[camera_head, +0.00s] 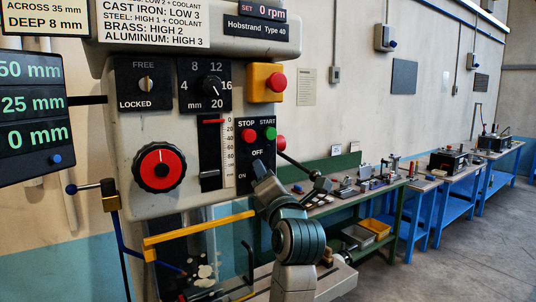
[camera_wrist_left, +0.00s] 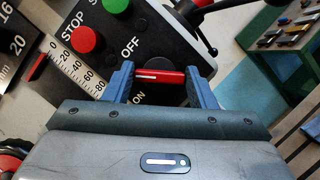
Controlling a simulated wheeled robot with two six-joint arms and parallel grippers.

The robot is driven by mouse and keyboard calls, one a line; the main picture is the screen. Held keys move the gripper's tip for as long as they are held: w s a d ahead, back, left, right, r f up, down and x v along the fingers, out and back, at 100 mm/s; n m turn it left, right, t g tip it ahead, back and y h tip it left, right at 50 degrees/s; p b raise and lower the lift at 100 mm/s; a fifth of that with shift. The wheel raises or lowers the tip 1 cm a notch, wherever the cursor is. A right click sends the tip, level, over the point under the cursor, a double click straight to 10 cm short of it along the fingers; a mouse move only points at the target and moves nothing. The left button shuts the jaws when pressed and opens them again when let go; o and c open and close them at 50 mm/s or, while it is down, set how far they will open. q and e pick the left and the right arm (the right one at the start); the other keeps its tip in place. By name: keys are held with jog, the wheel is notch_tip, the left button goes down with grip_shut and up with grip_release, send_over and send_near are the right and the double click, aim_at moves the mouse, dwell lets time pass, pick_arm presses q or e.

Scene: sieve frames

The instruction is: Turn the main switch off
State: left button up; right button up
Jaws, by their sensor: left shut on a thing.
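The main switch has a red bar handle (camera_wrist_left: 165,77) with a white mark on a black round base, low on the STOP/START panel (camera_wrist_left: 110,35). In the wrist view the white mark points left, between the OFF label above and the ON label below. My left gripper (camera_wrist_left: 158,84) has one finger at each end of the handle and is shut on it. In the head view my left gripper (camera_head: 260,168) covers the switch; the OFF and ON labels show on the panel (camera_head: 243,152) beside it.
Just above the switch are a red STOP button (camera_head: 249,135) and a green START button (camera_head: 270,133). A yellow box with a red button (camera_head: 277,81) is higher up. A dark lever (camera_head: 300,166) sticks out at the right. Benches (camera_head: 385,190) stand farther right.

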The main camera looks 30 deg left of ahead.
pick_arm(q)
jog(key=shift+r+m+g+h+p, duration=0.15)
jog(key=shift+m+h+p, duration=0.3)
jog(key=shift+m+p, duration=0.75)
jog(key=shift+f+m+g+h+p, duration=0.1)
jog(key=shift+m+h+p, duration=0.6)
jog(key=shift+m, duration=0.75)
jog(key=shift+r+m+g+h+p, duration=0.15)
jog(key=shift+m+h+p, duration=0.1)
jog(key=shift+m+p, duration=1.05)
pick_arm(e)
notch_tip(320, 180, up, 8)
jog(key=shift+f, duration=0.15)
pick_arm(q)
jog(key=shift+f+m, duration=0.1)
jog(key=shift+m, duration=0.15)
pick_arm(e)
jog(key=shift+s, duration=0.1)
pick_arm(q)
jog(key=o, duration=1)
jog(key=shift+w+f, duration=0.1)
pick_arm(e)
jog(key=shift+s+d, duration=0.1)
